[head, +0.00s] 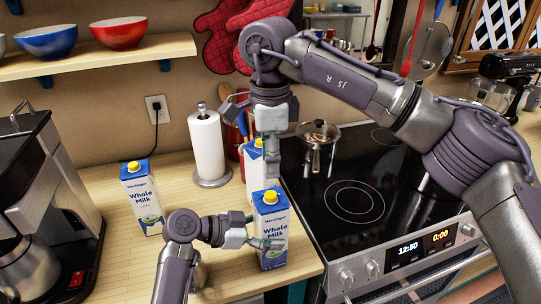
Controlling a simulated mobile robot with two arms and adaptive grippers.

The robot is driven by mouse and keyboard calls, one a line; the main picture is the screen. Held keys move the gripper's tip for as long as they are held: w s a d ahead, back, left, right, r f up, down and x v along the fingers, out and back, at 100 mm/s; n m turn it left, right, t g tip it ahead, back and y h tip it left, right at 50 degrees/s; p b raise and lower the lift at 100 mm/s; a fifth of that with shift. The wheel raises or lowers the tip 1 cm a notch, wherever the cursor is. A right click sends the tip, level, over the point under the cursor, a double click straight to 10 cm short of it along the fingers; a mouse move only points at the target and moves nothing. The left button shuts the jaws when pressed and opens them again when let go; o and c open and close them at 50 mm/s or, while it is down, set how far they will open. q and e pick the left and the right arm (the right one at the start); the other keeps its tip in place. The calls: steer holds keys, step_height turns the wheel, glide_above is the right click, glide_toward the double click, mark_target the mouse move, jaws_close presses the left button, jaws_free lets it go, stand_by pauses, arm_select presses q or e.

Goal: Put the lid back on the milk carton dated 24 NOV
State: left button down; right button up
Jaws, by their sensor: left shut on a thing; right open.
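Three blue-and-white Whole Milk cartons stand on the wooden counter: a left carton (142,200), a front carton (270,222) near the counter's right edge, and a back carton (252,165) partly hidden by my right arm. Yellow shows on top of each carton. No date is legible, so I cannot tell which is 24 NOV. My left gripper (262,243) is shut on the front carton, low on its side. My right gripper (271,172) is open and points down above the front carton, apart from its top. I see no loose lid.
A paper towel roll (207,147) and a red utensil holder stand behind the cartons. A coffee machine (40,190) is at the left. The black stove (350,200) with a pan (318,134) adjoins the counter on the right. Bare counter (110,262) lies at the front left.

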mark_target(270, 194)
steer(key=shift+r+n, duration=0.1)
steer(key=shift+n, duration=1)
steer(key=shift+f, duration=4)
jaws_close()
steer(key=m, duration=1.1)
steer(key=shift+m, duration=0.4)
steer(key=shift+o, duration=0.4)
jaws_free()
